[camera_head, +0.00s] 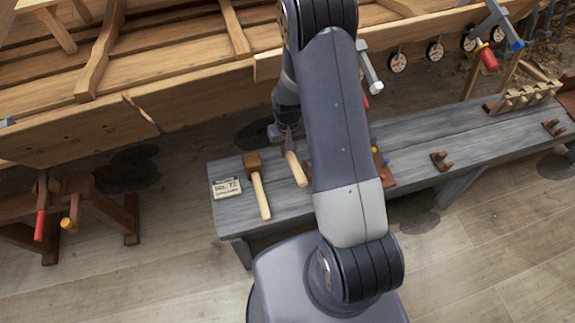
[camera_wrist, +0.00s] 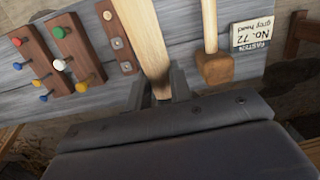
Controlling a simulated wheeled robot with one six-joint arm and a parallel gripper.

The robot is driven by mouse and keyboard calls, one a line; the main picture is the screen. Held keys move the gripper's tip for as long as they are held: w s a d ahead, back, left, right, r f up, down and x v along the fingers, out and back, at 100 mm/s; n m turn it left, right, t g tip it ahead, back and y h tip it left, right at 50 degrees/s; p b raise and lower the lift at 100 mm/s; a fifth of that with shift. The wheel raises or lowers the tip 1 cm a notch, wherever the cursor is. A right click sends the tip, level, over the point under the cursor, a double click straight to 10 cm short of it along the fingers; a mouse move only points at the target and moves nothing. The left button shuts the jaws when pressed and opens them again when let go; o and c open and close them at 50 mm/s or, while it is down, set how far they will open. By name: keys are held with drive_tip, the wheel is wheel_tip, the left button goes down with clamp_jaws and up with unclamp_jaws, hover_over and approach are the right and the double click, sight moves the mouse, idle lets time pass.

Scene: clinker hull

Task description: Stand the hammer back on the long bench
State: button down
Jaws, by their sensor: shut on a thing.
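My gripper (camera_head: 287,139) is shut on a pale wooden handle (camera_head: 296,169), which I take for the hammer's. In the wrist view the fingers (camera_wrist: 160,92) close around the narrow end of this handle (camera_wrist: 145,38), which reaches toward the top edge. No hammer head shows in either view. The held handle is over the left part of the long grey bench (camera_head: 400,166); I cannot tell whether it touches the top. A mallet with a brown head (camera_head: 252,160) lies on the bench just left of it.
A card reading "No. 72" (camera_head: 226,188) lies at the bench's left end. Pegged boards (camera_wrist: 75,50) are near the gripper, partly behind my arm in the head view. The plank hull (camera_head: 190,85) runs behind the bench.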

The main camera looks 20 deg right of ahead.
drive_tip(key=shift+n+t, duration=0.3)
drive_tip(key=shift+t, duration=0.4)
drive_tip(key=f+b, duration=0.2)
drive_tip(key=b, duration=0.2)
drive_tip(key=w+f+b, duration=0.1)
drive_tip(key=f+b, duration=0.1)
drive_tip(key=b, duration=0.2)
drive_tip(key=w+f+b, duration=0.1)
drive_tip(key=f+b, duration=0.2)
drive_tip(key=b, duration=0.2)
drive_tip(key=shift+d+f, duration=0.1)
drive_tip(key=f+b, duration=0.1)
drive_tip(key=b, duration=0.2)
drive_tip(key=f+b, duration=0.1)
drive_tip(key=b, duration=0.2)
drive_tip(key=shift+w+t, duration=0.3)
drive_tip(key=shift+d, duration=0.1)
drive_tip(key=shift+f, duration=0.1)
wheel_tip(320, 180, down, 8)
drive_tip(key=b, duration=0.6)
drive_tip(key=shift+f+b, duration=0.35)
drive_tip(key=shift+b, duration=0.05)
drive_tip(key=c, duration=1.2)
unclamp_jaws()
drive_tip(key=shift+s, duration=0.1)
wheel_tip(320, 180, up, 8)
drive_tip(key=p, duration=0.6)
